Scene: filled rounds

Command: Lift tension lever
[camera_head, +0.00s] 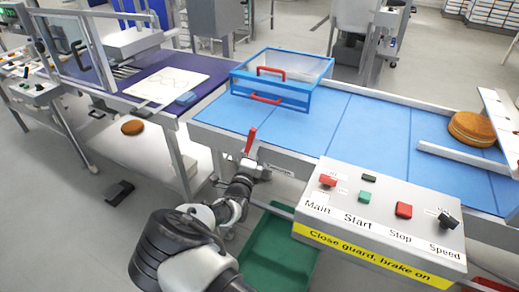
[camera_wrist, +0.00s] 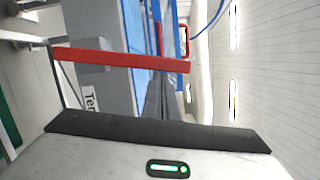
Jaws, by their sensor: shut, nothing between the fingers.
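The tension lever (camera_head: 250,142) is a red bar on a grey mount at the near left edge of the blue conveyor. In the head view it stands up, leaning slightly. In the wrist view the red lever (camera_wrist: 120,60) crosses the upper left, with a partly hidden label (camera_wrist: 89,100) beginning "Te" beside it. My gripper (camera_wrist: 158,92) is shut and empty, its dark fingers right beside the lever. I cannot tell whether they touch it. In the head view my arm's end is just below the lever, and the fingers are hard to make out.
A blue-framed clear guard (camera_head: 283,80) with red handles stands on the blue conveyor (camera_head: 350,135). A control panel (camera_head: 380,215) with Main, Start, Stop and Speed controls lies to the right. A green bin (camera_head: 275,255) is below. Brown rounds (camera_head: 472,128) sit at far right.

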